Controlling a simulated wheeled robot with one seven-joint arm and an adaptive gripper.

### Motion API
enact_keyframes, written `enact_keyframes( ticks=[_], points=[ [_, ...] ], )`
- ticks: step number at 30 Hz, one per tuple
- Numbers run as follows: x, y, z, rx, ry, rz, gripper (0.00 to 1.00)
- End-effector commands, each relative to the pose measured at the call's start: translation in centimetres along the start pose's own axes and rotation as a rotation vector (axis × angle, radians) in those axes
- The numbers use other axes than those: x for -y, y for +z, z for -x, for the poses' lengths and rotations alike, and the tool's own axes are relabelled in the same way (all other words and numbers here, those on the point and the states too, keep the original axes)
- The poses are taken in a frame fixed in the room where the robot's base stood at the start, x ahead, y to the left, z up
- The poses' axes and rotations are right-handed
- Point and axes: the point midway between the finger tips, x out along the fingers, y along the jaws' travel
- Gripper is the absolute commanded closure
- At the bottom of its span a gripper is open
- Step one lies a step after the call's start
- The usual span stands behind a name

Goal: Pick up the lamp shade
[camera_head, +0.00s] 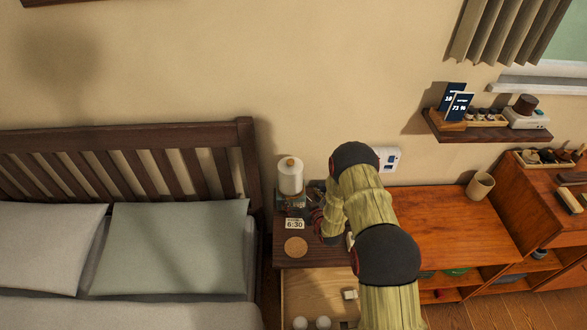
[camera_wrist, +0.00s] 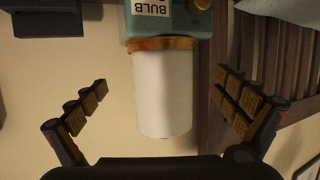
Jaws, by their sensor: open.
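The white cylindrical lamp shade (camera_head: 290,176) stands on a small lamp on the dark nightstand, right of the bed. In the wrist view the shade (camera_wrist: 163,95) appears upside down, below an orange-brown ring and a teal base (camera_wrist: 185,22) with a "BULB" label. My gripper (camera_wrist: 161,84) is open, with one finger on each side of the shade. Gaps show between both fingers and the shade, and nothing is held. In the head view my arm hides part of the nightstand, and my fingers are hard to make out beside the lamp.
On the nightstand (camera_head: 318,259) are a clock (camera_head: 295,224) reading 6:30 and a round coaster (camera_head: 296,246). An open drawer (camera_head: 310,291) is below. The headboard (camera_head: 246,165) stands close on the left. A wooden cabinet (camera_head: 440,220) with a cup (camera_head: 480,185) is on the right.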

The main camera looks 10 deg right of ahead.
Motion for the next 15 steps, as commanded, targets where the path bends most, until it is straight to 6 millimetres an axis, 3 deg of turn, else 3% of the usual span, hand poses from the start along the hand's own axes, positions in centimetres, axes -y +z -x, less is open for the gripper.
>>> enact_keyframes(
  ticks=[1, 3, 6, 10, 15],
  points=[
    [0.1, -2.3, -0.2, -0.078, -0.007, 0.004, 0.0],
    [0.3, -4.8, -0.1, -0.169, -0.016, 0.007, 0.0],
    [0.5, -6.9, 0.4, -0.252, -0.024, 0.006, 0.0],
    [0.5, -8.2, 0.3, -0.295, -0.025, 0.005, 0.0],
    [0.5, -8.7, -1.3, -0.298, -0.024, 0.004, 0.0]
  ],
)
